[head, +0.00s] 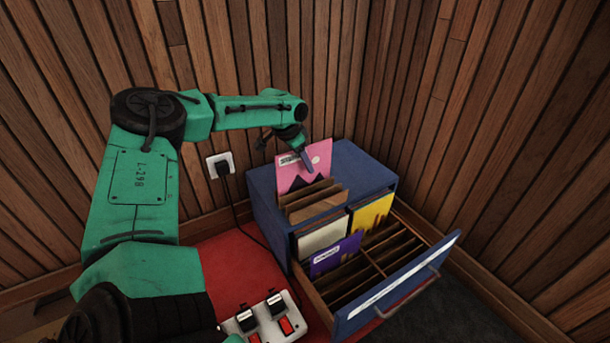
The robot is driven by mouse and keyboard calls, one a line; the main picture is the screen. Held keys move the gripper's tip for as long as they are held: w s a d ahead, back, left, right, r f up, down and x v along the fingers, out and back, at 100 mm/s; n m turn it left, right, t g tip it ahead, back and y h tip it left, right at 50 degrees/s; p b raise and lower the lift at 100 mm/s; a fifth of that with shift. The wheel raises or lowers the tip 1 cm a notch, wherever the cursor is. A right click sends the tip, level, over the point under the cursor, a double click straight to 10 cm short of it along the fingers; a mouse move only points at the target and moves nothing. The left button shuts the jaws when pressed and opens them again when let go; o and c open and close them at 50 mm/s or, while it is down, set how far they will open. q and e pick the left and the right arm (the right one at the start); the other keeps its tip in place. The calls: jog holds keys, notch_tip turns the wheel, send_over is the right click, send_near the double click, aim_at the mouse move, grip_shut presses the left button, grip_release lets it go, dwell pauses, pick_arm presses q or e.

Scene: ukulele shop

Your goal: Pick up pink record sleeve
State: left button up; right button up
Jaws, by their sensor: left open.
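The pink record sleeve (316,163) stands upright at the back of the upper compartment of a blue record cabinet (350,165), behind several brown dividers (315,203). It has a dark pattern low on its face and a pale label near its top left. My left gripper (309,170) is open at the sleeve's upper part and overlaps it in the head view. I cannot tell whether the fingers straddle or touch the sleeve. My right gripper is not in view.
The cabinet's lower drawer (397,300) is pulled out, with purple (336,255), yellow (371,213) and whitish (322,235) sleeves. A power strip (268,318) lies on the red surface (235,265). A black cable runs from the wall socket (221,165). Wooden walls stand close behind.

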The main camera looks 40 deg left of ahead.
pick_arm(q)
jog(key=shift+f, duration=0.3)
grip_shut()
dwell(0.4)
